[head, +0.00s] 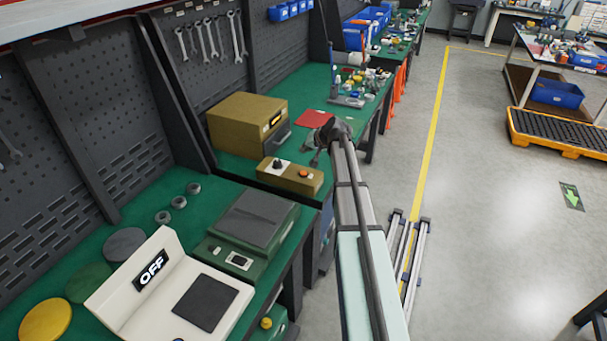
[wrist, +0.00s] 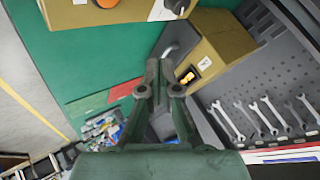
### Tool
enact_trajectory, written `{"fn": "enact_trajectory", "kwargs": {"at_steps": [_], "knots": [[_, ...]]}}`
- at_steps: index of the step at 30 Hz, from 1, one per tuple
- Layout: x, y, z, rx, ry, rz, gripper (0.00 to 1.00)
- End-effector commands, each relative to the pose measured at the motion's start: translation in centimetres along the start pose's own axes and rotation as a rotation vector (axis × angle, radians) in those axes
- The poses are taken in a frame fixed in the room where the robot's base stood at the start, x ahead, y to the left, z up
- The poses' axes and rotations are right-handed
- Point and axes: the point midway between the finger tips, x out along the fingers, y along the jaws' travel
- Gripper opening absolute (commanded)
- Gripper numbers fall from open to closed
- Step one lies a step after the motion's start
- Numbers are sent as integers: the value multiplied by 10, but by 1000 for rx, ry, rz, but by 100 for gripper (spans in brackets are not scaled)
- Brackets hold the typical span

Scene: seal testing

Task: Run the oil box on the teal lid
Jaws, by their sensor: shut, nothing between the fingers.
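An ochre box (head: 245,112) with a dark front and a small yellow display stands on the green bench; it fits the oil box best. My gripper (head: 316,152) is shut and empty above the bench, just right of the ochre box. Its closed fingers (wrist: 157,68) show in the wrist view. A green disc (head: 89,281) lies at the near left; I cannot tell whether it is the teal lid.
A red mat (head: 313,118) lies behind my gripper. A white device reading OFF (head: 165,290), a dark green machine (head: 245,228), grey rings (head: 178,202), a grey disc (head: 124,243) and a yellow disc (head: 45,321) fill the near bench. Wrenches (head: 210,40) hang behind.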

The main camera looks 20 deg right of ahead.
Motion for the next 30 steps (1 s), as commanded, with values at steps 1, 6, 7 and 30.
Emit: {"fn": "enact_trajectory", "kwargs": {"at_steps": [1, 6, 7, 30], "knots": [[3, 2, 2, 0, 0, 0, 0], [13, 10, 10, 0, 0, 0, 0], [16, 12, 12, 0, 0, 0, 0], [58, 42, 42, 0, 0, -1, 0]]}}
